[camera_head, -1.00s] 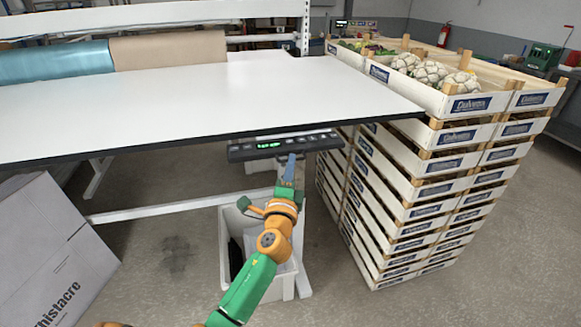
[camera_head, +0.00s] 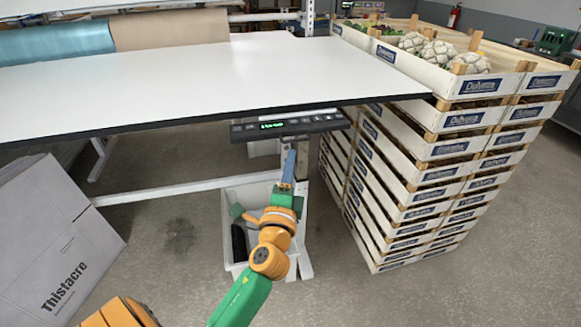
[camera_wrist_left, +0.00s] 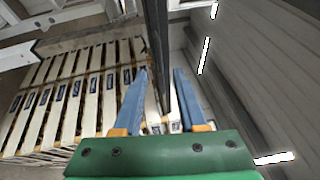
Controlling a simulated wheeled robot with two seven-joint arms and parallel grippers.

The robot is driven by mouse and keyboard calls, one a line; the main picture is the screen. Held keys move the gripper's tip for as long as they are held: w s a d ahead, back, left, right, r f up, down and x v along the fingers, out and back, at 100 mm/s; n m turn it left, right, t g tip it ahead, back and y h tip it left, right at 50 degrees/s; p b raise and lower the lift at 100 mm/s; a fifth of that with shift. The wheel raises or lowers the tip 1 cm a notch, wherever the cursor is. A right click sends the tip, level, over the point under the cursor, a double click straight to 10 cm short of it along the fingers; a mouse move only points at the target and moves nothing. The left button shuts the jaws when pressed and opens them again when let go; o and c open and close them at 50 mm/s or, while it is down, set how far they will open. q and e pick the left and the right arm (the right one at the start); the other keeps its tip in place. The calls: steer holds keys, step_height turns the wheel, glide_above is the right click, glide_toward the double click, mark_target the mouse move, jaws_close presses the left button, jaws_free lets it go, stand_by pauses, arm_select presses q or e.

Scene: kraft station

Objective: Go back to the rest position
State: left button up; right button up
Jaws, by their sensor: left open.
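My left arm comes in from the bottom of the head view, and its left gripper (camera_head: 288,165) points up in front of the table's control panel (camera_head: 290,126). In the left wrist view the left gripper (camera_wrist_left: 160,90) shows two blue fingers standing apart with nothing held between them. The dark edge of the table (camera_wrist_left: 157,45) runs through the view beyond the fingers. An orange part of mine shows at the bottom left of the head view. My right gripper is not in view.
A white table (camera_head: 170,75) spans the back, with blue and brown rolls on it. Stacked crates (camera_head: 430,150) stand at the right, cauliflowers in the top one. A grey bin (camera_head: 226,225) is behind my arm. A carton (camera_head: 60,240) stands at the left. Floor at the lower right is clear.

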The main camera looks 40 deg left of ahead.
arm_select(q)
steer(key=shift+w+f, duration=0.1)
steer(key=shift+w, duration=0.05)
steer(key=s+d+f+n+g+h, duration=0.1)
steer(key=s+d+f+g+h, duration=0.15)
steer(key=f, duration=0.85)
steer(key=s+d+f+n+g+h, duration=0.1)
steer(key=s+d+f+g+h, duration=0.15)
steer(key=f, duration=0.85)
steer(key=s+d+f+n+g+h, duration=0.2)
steer(key=s+f+g, duration=0.1)
steer(key=f, duration=0.8)
steer(key=s+d+f+n+g, duration=0.1)
steer(key=s+f+n+g, duration=0.1)
steer(key=s+f, duration=0.3)
steer(key=s+d+f+n+g+h, duration=0.1)
steer(key=s+f+g, duration=0.3)
steer(key=s, duration=1)
steer(key=s+d+f+n+g+h, duration=0.1)
steer(key=s+f+n+g, duration=0.1)
steer(key=s+f+n, duration=0.2)
steer(key=s+f, duration=0.3)
steer(key=s, duration=0.3)
steer(key=shift+s+d+f+g, duration=0.25)
steer(key=shift+d+f+g, duration=0.05)
steer(key=shift+d+g, duration=0.1)
steer(key=shift+w, duration=0.1)
